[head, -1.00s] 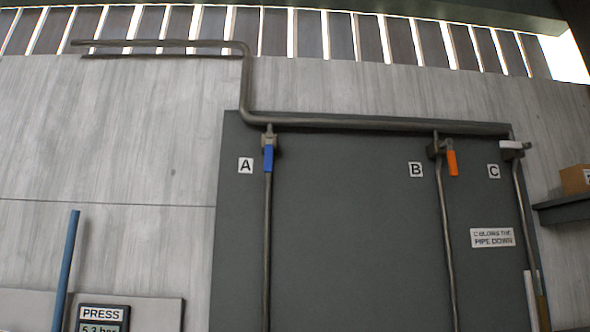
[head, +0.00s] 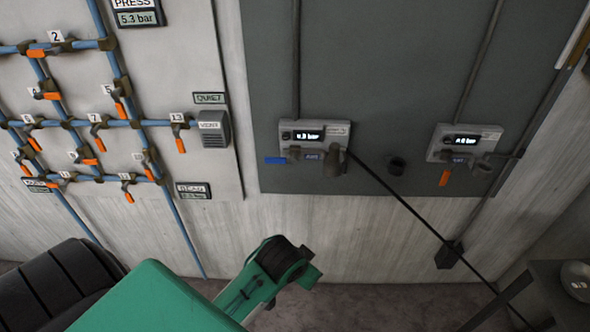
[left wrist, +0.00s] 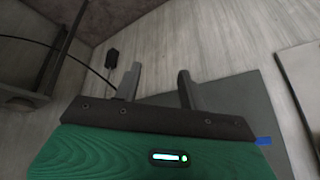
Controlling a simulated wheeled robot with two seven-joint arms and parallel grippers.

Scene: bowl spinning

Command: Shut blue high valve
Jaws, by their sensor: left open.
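The high valve with a blue handle by sign A shows only in the earlier head frame and is out of sight in the head view now. A lower blue handle (head: 275,160) sticks out left from a small gauge box (head: 316,134) on the grey panel. A small blue piece (left wrist: 264,141), perhaps that handle, shows at the right of the left wrist view. My left gripper (left wrist: 158,86) is open, with two dark fingers apart and nothing between them. My green left arm (head: 250,289) is at the bottom of the head view; its fingers are not clear there. My right gripper is not in view.
A second gauge box (head: 468,142) with an orange handle (head: 444,178) is on the right of the panel. Blue pipes (head: 95,124) with several orange handles cover the left wall. A dark cable (head: 410,222) runs to the lower right, near a dark table (head: 560,272).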

